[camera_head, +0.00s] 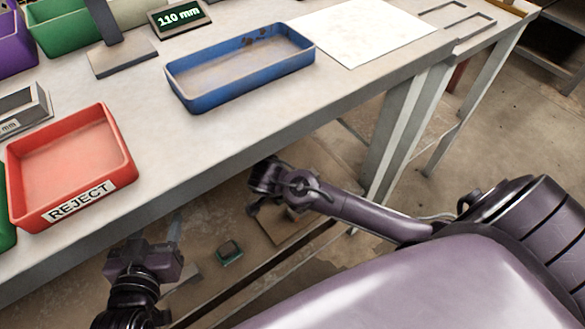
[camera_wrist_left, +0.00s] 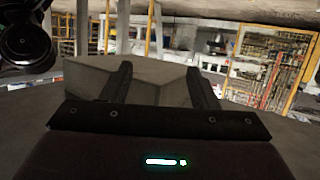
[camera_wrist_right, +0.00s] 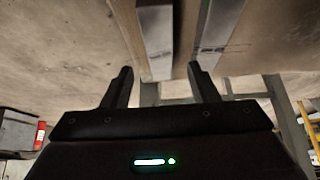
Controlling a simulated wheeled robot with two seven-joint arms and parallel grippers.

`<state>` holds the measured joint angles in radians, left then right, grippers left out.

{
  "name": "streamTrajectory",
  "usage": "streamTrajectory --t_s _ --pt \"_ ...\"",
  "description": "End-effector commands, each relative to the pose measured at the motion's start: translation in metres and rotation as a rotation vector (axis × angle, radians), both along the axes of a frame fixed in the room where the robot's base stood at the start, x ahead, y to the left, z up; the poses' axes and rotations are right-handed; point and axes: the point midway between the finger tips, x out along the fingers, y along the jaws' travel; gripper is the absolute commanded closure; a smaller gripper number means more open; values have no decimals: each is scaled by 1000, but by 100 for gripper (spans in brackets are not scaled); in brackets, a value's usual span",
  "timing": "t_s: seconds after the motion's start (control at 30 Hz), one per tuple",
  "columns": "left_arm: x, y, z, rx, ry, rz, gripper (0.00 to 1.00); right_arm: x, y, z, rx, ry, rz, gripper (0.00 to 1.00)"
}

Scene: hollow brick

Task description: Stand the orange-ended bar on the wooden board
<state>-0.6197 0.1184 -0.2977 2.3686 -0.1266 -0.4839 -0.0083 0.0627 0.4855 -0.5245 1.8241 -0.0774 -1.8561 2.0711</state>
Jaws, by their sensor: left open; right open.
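I cannot make out the orange-ended bar in any view. I cannot identify the wooden board for certain; a tan wooden edge (camera_head: 522,7) shows at the bench's far right corner in the head view. My left gripper (camera_head: 172,258) is low at the bottom left, in front of the bench and below its top. The left wrist view shows its fingers (camera_wrist_left: 157,80) apart, with a pale grey block-like surface beyond them. My right gripper (camera_head: 270,205) is also below the bench edge. The right wrist view shows its fingers (camera_wrist_right: 161,78) apart and empty.
The bench (camera_head: 225,130) holds a red REJECT tray (camera_head: 122,140), a blue tray (camera_head: 240,84), a white sheet (camera_head: 362,28), a display reading 110 mm (camera_head: 180,16), and green (camera_head: 62,30) and purple (camera_head: 15,45) bins. Bare bench top lies between the red and blue trays.

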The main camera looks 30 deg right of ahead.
Motion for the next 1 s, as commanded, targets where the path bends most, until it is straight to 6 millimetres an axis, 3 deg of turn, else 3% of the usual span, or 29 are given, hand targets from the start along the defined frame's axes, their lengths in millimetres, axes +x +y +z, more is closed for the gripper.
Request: streamTrajectory --t_s 0.3,0.5,0.83,1.0 --pt "-41 8 -67 131 324 -24 46 -1 16 29 1 -2 1 46" --pt "-72 16 -99 204 504 -40 46 -2 25 45 0 0 1 46" --pt "-99 23 -121 260 641 -55 46 -4 35 53 13 10 26 46" --pt "-101 23 -122 263 648 -55 46 -24 68 33 137 92 319 46"
